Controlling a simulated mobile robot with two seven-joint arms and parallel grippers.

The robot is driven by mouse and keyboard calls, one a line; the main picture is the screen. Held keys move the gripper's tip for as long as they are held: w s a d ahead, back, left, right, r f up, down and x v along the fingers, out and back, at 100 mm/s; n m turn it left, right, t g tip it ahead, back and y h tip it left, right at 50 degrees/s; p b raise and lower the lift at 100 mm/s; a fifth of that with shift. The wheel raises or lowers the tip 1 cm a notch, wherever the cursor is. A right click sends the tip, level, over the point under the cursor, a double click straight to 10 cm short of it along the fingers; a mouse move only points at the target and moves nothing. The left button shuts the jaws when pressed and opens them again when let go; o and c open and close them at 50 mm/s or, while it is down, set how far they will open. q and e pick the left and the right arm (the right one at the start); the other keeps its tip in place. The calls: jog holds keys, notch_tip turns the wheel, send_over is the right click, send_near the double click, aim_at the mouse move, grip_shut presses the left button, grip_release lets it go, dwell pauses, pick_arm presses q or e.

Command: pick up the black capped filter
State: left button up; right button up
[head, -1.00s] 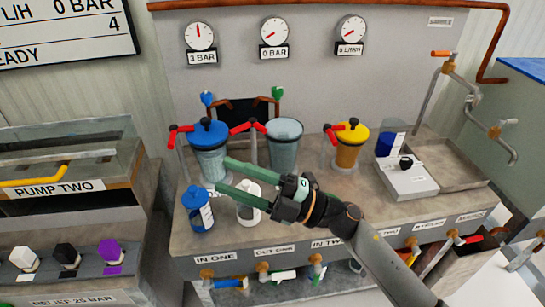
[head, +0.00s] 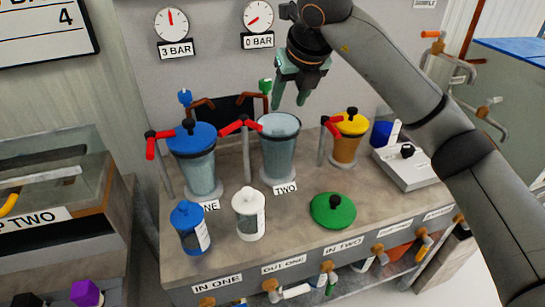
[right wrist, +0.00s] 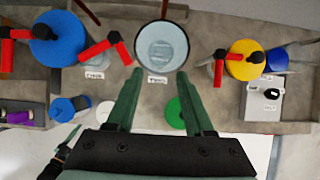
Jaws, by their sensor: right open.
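I cannot make out a filter with a black cap in either view. The clear open vessel TWO (head: 280,150) stands on the bench, with something pale low inside it in the right wrist view (right wrist: 162,45); I cannot tell what. A blue-capped filter (head: 188,228) and a white-capped filter (head: 249,215) stand upright at the front. My right gripper (head: 290,105) is open and empty, pointing down above and behind vessel TWO's rim; its spread fingers show in the right wrist view (right wrist: 159,74). A small dark shape (right wrist: 56,160) in that view may be my left gripper, too unclear to read.
A blue-lidded vessel (head: 196,165) stands left of vessel TWO, a yellow-lidded one (head: 347,140) right. Red-handled valves (head: 240,124) rise between them. A green lid (head: 333,210) with a black knob lies at the front. A white box (head: 405,162) stands right. The gauge panel (head: 220,70) rises behind.

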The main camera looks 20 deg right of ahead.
send_near(279, 130)
jog(key=shift+x, duration=4.15)
grip_shut()
